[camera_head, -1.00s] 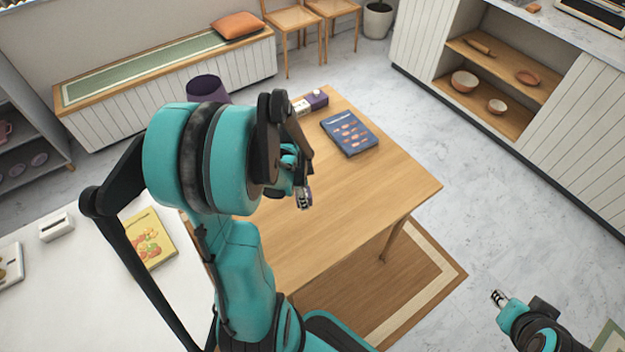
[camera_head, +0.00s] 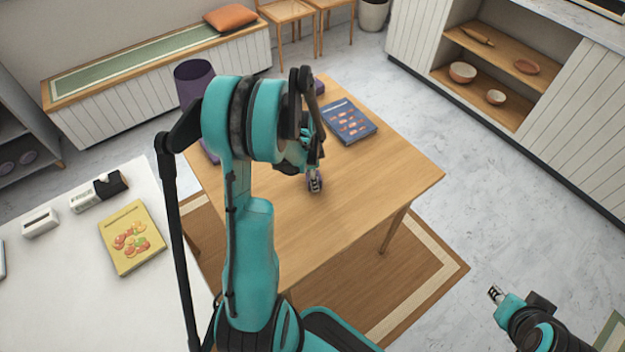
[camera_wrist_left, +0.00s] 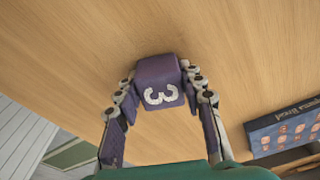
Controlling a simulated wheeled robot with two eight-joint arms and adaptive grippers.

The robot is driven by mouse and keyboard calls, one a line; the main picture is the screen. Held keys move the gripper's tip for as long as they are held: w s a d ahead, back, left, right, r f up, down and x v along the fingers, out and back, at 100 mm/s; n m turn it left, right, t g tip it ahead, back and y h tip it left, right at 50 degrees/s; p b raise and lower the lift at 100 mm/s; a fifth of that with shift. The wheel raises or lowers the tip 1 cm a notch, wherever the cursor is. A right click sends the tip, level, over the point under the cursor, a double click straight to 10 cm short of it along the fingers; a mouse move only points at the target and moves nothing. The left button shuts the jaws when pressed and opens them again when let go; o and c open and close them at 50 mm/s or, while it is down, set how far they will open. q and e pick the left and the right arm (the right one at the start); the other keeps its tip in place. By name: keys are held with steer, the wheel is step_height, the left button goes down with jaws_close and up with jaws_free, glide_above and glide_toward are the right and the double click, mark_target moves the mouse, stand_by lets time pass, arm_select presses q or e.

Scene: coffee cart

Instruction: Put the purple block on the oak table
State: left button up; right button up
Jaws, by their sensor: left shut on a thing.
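The purple block (camera_wrist_left: 160,85), marked with a white 3, is between the fingers of my left gripper (camera_wrist_left: 158,92) in the left wrist view. That gripper is shut on it. The oak table (camera_head: 375,195) fills most of the wrist view behind the block. In the head view my left gripper (camera_head: 315,183) is over the middle of the table, and the block is hardly visible there. I cannot tell whether the block touches the tabletop. My right gripper (camera_head: 495,293) is off the table at the lower right, too small to tell whether it is open.
A dark blue book (camera_head: 349,122) lies on the far part of the table and shows in the wrist view (camera_wrist_left: 285,128). The table's right and near parts are clear. A white counter (camera_head: 75,270) at the left holds a yellow book (camera_head: 132,238) and small boxes.

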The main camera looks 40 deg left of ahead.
mark_target(308, 177)
arm_select(q)
steer(key=o, duration=1.1)
steer(key=shift+f, duration=0.1)
steer(key=r+p, duration=0.1)
steer(key=r, duration=0.2)
steer(key=r+p, duration=0.2)
steer(key=r, duration=0.2)
steer(key=s+r+p, duration=0.1)
steer(key=r, duration=0.3)
steer(key=shift+a, duration=0.4)
steer(key=s+d+r+n+t, duration=0.2)
steer(key=s+d+r, duration=0.1)
steer(key=d, duration=0.4)
steer(key=s+d+r+n+t, duration=0.2)
steer(key=s+d+r+n, duration=0.1)
steer(key=d+r, duration=0.2)
steer(key=s+d+r+n+t+y, duration=0.1)
steer(key=s+d+r+n+t, duration=0.1)
steer(key=d+r, duration=0.3)
steer(key=shift+s+d+n+p, duration=0.2)
steer(key=shift+s+d, duration=0.05)
steer(key=shift+d, duration=0.75)
steer(key=shift+s+d+n+p, duration=0.15)
steer(key=shift+s+d+n, duration=0.1)
steer(key=shift+d, duration=0.75)
